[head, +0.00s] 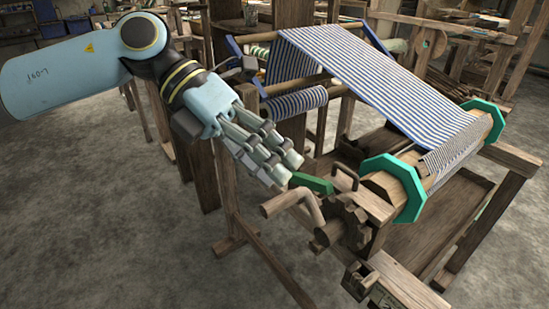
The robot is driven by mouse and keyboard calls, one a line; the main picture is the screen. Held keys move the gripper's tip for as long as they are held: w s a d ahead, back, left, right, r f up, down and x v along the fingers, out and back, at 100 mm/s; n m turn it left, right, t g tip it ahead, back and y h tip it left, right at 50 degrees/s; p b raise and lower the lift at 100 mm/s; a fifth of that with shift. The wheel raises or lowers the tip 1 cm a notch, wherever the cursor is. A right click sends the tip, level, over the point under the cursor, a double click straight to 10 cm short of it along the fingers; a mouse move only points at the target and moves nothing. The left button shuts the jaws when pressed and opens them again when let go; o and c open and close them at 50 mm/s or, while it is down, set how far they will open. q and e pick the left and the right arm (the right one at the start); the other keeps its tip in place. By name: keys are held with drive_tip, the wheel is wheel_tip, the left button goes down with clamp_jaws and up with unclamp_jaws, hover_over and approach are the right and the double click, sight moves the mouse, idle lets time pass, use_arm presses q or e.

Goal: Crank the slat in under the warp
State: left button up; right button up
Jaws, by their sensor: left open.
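The blue-and-white striped warp (375,75) runs down over the wooden beam at the right, between a near green octagonal flange (402,180) and a far one (488,115). A wooden crank (288,200) with a bent handle projects from the near end of the beam's gearing (350,217). A small green lever (312,183) sits just beside it. My left gripper (287,171) is open and empty, its fingertips just above and behind the crank handle and close to the green lever. I cannot make out the slat clearly. My right gripper is out of view.
The loom's wooden frame (514,158) surrounds the beam, with a brown board (440,215) below it. A striped roll (297,101) hangs at the back. Wooden racks (445,30) stand behind. The concrete floor (110,230) at left is clear.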

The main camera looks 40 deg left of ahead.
use_arm(q)
drive_tip(key=shift+s+a+r+p, duration=0.2)
drive_tip(key=shift+a+r+p, duration=0.15)
drive_tip(key=shift+r+p, duration=0.35)
drive_tip(key=shift+f, duration=0.1)
drive_tip(key=shift+c, duration=0.2)
